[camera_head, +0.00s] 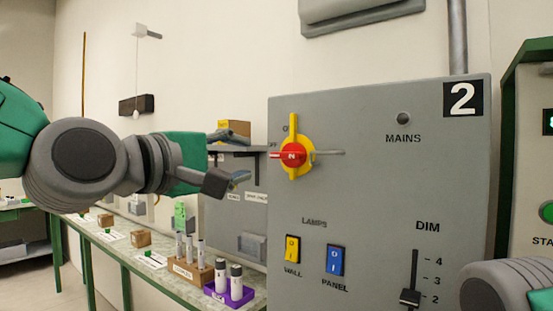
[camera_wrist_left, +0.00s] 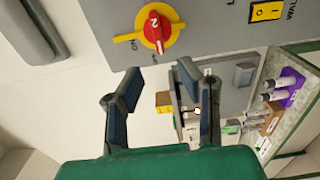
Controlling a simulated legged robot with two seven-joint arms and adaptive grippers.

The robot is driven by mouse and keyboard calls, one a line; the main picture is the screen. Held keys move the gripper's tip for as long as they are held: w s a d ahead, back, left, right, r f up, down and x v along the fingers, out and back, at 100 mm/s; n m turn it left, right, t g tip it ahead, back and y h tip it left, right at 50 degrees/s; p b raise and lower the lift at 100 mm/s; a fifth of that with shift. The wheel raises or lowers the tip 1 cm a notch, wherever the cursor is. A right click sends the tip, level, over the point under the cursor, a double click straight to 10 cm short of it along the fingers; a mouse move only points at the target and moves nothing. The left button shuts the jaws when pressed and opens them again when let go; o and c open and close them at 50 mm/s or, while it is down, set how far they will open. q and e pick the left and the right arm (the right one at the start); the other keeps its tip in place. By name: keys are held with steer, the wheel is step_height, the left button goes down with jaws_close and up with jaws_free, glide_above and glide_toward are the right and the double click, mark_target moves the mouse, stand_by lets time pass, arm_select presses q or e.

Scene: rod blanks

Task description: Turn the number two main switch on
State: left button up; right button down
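The main switch (camera_head: 293,156) is a red knob marked 2 on a yellow plate. It sits at the upper left of the grey panel labelled 2 (camera_head: 380,190). A partly covered label beside it seems to read OFF. In the left wrist view the knob (camera_wrist_left: 155,27) shows at the top, beyond the fingertips. My left gripper (camera_head: 240,180) is left of the switch and a little lower, apart from it. In the left wrist view its two fingers (camera_wrist_left: 157,72) are spread with nothing between them. A grey link of my right arm shows at the lower right; its gripper is out of view.
The panel also carries a yellow wall lamp switch (camera_head: 292,250), a blue panel lamp switch (camera_head: 334,261) and a dimmer slider (camera_head: 410,297). A bench (camera_head: 110,250) with vials in a wooden rack and a purple rack (camera_head: 231,294) stands below my left arm.

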mark_target(282, 157)
arm_select(q)
steer(key=x, duration=0.3)
steer(key=d+p+x, duration=0.1)
steer(key=x, duration=0.3)
steer(key=s+x, duration=0.1)
steer(key=x, duration=0.2)
steer(key=shift+w+d+r, duration=0.1)
steer(key=shift+w+d, duration=0.1)
steer(key=shift+d, duration=0.05)
steer(key=shift+w+a, duration=0.2)
steer(key=shift+a, duration=0.4)
steer(key=shift+c, duration=0.5)
jaws_close()
steer(key=shift+d, duration=0.2)
